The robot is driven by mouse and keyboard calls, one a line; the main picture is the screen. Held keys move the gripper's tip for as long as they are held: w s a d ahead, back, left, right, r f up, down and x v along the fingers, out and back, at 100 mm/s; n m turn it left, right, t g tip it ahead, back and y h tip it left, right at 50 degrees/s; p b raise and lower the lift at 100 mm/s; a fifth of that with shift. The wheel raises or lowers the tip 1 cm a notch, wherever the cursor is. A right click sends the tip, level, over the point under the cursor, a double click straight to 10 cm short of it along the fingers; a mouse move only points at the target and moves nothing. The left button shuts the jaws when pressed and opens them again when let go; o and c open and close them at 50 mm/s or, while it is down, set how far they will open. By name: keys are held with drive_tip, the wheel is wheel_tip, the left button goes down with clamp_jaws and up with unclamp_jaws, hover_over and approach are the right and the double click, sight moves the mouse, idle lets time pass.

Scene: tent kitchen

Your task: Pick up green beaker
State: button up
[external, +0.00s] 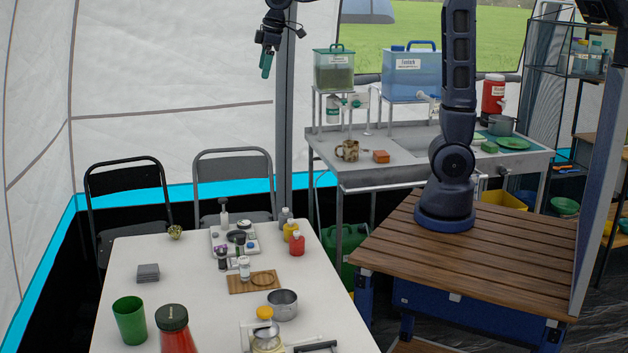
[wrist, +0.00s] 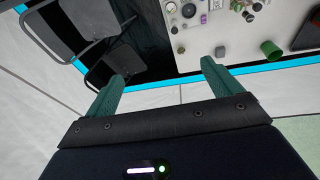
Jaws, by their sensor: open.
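The green beaker (external: 130,320) stands upright near the front left corner of the white table (external: 190,270). It also shows in the wrist view (wrist: 271,50) toward the upper right, on the table near its edge. My gripper (external: 266,62) is high above the far end of the table, well away from the beaker. In the wrist view its two green fingers (wrist: 160,82) are spread apart with nothing between them.
A red bottle with a dark cap (external: 174,330) stands just right of the beaker. Grey coasters (external: 147,273) lie behind it. A metal bowl (external: 282,304), a wooden board (external: 253,282) and a jar with a yellow lid (external: 265,338) are further right. Two folding chairs (external: 128,190) stand behind the table.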

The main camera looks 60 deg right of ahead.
drive_tip(key=w+a+f+n+g, duration=0.15)
drive_tip(key=w+a, duration=0.25)
drive_tip(key=a, duration=0.6)
drive_tip(key=w+a+f+n+t, duration=0.1)
drive_tip(key=w+a+f+n, duration=0.15)
drive_tip(key=a, duration=0.65)
drive_tip(key=n+g, duration=0.2)
drive_tip(key=n, duration=0.6)
hover_over(129, 309)
drive_tip(key=s+a, duration=0.2)
wheel_tip(129, 309, down, 31)
drive_tip(key=shift+h, duration=0.4)
drive_tip(key=f, duration=1)
drive_tip(key=shift+s+d+f, duration=0.1)
drive_tip(key=shift+s+f, duration=0.2)
drive_tip(key=shift+f, duration=0.05)
drive_tip(key=shift+c, duration=0.4)
drive_tip(key=c, duration=1)
